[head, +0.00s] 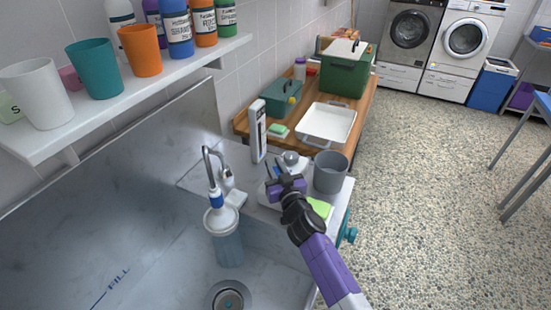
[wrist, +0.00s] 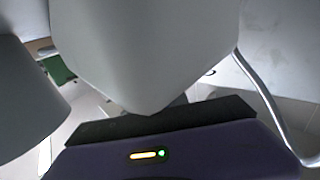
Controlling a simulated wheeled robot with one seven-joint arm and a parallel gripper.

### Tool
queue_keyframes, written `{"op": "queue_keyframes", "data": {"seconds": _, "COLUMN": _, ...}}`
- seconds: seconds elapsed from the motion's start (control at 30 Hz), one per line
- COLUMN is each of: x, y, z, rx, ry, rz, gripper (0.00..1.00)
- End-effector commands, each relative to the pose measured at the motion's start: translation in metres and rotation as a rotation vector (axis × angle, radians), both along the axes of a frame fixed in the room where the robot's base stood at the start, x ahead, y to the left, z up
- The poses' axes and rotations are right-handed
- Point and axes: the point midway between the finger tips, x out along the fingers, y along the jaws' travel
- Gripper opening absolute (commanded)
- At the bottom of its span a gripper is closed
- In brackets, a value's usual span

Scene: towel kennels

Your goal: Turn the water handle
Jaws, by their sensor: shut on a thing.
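A metal tap (head: 209,165) with a curved spout stands at the sink's back right corner. A small upright fitting (head: 228,180) beside it may be the water handle. A teal knob (head: 350,235) shows on the counter's outer side. My gripper (head: 274,170) is over the counter right of the tap, apart from both. It is shut on a large pale object (wrist: 150,50) that fills the upper middle of the wrist view. What that object is, and the grip on it, I cannot make out.
A grey bucket (head: 331,172) stands close right of my gripper. A white dispenser (head: 258,130) stands behind it. A white tray (head: 327,124) and a green box (head: 345,75) sit on the wooden counter. The steel sink basin (head: 150,250) lies left; open floor is right.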

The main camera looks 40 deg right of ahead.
Motion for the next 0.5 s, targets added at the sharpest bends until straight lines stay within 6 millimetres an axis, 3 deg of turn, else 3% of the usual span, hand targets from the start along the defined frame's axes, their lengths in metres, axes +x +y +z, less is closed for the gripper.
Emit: {"op": "queue_keyframes", "data": {"seconds": 0.5, "x": 0.0017, "y": 0.0021, "z": 0.0065, "rx": -0.007, "ry": -0.014, "rz": 0.15, "gripper": 0.0}}
